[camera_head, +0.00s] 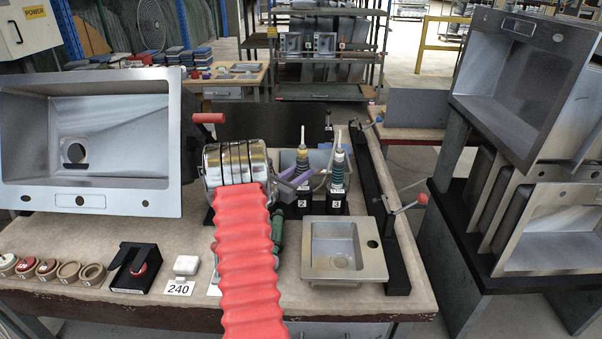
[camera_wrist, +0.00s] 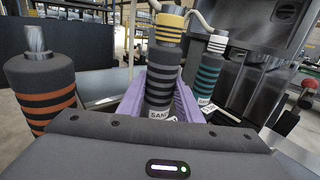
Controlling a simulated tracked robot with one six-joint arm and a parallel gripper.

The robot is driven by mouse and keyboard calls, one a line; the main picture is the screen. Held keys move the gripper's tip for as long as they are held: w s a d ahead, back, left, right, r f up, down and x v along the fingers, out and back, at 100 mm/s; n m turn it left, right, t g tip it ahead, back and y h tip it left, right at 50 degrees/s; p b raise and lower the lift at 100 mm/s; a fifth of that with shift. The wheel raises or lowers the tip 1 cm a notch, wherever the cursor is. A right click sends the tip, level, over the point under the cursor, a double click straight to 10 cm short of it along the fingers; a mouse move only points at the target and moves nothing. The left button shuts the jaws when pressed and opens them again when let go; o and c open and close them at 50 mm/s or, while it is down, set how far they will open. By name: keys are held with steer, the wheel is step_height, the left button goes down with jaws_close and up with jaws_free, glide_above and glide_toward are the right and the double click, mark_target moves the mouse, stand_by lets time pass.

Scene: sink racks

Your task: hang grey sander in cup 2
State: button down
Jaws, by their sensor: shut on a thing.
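The grey sander, dark with grey bands and a yellow collar, stands upright between the purple fingers of my gripper (camera_head: 299,178). The sander (camera_wrist: 161,75) carries a partly visible "SAND" label in the wrist view. In the head view the sander (camera_head: 302,160) is right above the black cup 2 (camera_head: 303,203), marked with a white 2. My gripper is shut on it. Its lower end is hidden by the fingers, so I cannot tell how deep it sits in the cup.
A teal-banded tool (camera_head: 337,170) stands close on the right in cup 3 (camera_head: 335,204). An orange-banded tool (camera_wrist: 40,90) stands close on the left. A small metal sink (camera_head: 343,250) lies in front, and a dark rail (camera_head: 388,215) runs along the right.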

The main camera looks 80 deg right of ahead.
steer(key=shift+f, duration=0.4)
steer(key=c, duration=1.6)
jaws_free()
steer(key=o, duration=0.4)
steer(key=shift+f, duration=0.2)
steer(key=v, duration=1.3)
steer(key=shift+w+a+r, duration=0.15)
steer(key=shift+a, duration=0.2)
